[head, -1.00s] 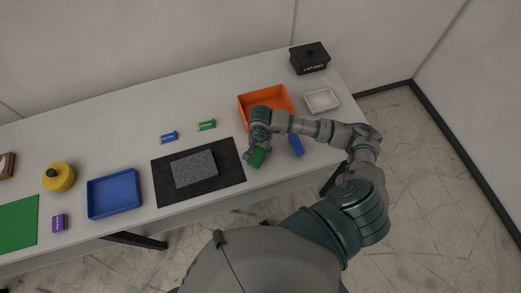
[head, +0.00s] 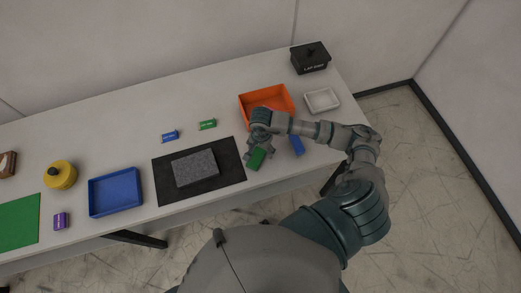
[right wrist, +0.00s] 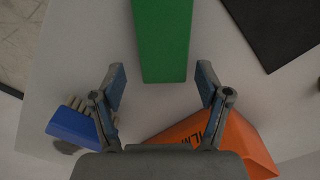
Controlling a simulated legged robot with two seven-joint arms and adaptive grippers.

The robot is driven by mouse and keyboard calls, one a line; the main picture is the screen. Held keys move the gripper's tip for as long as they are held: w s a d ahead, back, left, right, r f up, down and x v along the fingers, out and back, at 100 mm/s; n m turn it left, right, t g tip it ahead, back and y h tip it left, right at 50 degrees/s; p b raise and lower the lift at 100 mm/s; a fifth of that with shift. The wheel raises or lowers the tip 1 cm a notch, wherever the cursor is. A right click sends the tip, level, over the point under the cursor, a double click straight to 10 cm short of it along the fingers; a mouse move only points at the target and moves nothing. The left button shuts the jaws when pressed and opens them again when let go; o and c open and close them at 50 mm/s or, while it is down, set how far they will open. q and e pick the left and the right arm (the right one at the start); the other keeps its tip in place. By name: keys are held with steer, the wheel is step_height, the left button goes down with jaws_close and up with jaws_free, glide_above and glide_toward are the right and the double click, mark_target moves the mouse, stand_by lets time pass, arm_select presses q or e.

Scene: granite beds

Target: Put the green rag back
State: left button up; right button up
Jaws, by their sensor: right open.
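The green rag (head: 256,158) shows as a block-like green shape at the table's front edge side, right of the dark mat. It also shows in the right wrist view (right wrist: 163,40), at the top centre. My right gripper (head: 259,152) is over it, open, fingers pointing down toward the table. In the right wrist view the gripper (right wrist: 159,75) has its fingers apart, with the rag's near end between them in the picture; no contact shows. A small green label block (head: 207,125) stands farther back. My left gripper is not in view.
An orange tray (head: 243,105) is just behind my right gripper. A blue brush (head: 297,145) lies to its right. A grey block (head: 195,168) rests on the dark mat (head: 232,173). A blue tray (head: 139,202) and a white tray (head: 335,101) flank these. A black lidded box (head: 311,60) stands at the back right.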

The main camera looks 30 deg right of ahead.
mark_target(260, 152)
step_height(260, 152, up, 11)
steer(key=b, duration=0.1)
stand_by(0.4)
steer(key=shift+a, duration=0.2)
